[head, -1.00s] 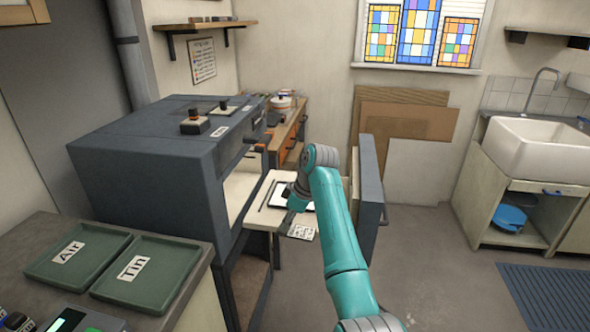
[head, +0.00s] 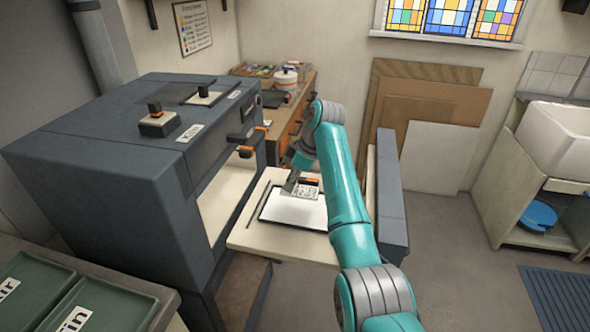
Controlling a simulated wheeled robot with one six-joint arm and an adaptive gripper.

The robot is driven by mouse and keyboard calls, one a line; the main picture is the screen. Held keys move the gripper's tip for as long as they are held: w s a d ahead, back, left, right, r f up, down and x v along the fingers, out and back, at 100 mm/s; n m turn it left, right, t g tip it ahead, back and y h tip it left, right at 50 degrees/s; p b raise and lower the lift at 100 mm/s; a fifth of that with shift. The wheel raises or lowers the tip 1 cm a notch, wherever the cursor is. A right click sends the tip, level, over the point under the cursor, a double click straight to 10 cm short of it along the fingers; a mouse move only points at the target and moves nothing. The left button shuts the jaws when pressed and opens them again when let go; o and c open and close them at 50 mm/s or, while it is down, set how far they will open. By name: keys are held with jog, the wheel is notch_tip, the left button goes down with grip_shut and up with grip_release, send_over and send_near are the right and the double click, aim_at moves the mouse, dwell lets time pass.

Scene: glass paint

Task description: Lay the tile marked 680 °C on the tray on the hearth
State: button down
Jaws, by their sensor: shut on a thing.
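A pale tile (head: 310,192) with dark print and an orange and dark top edge is at the end of my arm; its print is too small to read. My gripper (head: 294,184) is shut on the tile and partly hidden by my arm. The tile appears over the far part of the tray (head: 290,213), a white sheet with a dark rim. I cannot tell whether it touches the tray. The tray lies on the cream hearth (head: 255,237) in front of the kiln (head: 120,190). My arm hides the tray's right end.
The kiln's open door (head: 391,195) stands upright along the hearth's right side, close to my arm. A thin dark rod (head: 254,205) lies left of the tray. A bench (head: 290,112) with jars stands behind. Green trays (head: 90,305) are at lower left.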

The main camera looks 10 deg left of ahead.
jog(key=shift+w+f, duration=0.2)
jog(key=shift+f, duration=3.1)
jog(key=shift+d+f, duration=0.1)
jog(key=shift+d, duration=0.05)
jog(key=c, duration=0.9)
grip_release()
jog(key=shift+c, duration=0.2)
jog(key=shift+r, duration=3.55)
jog(key=shift+s, duration=0.1)
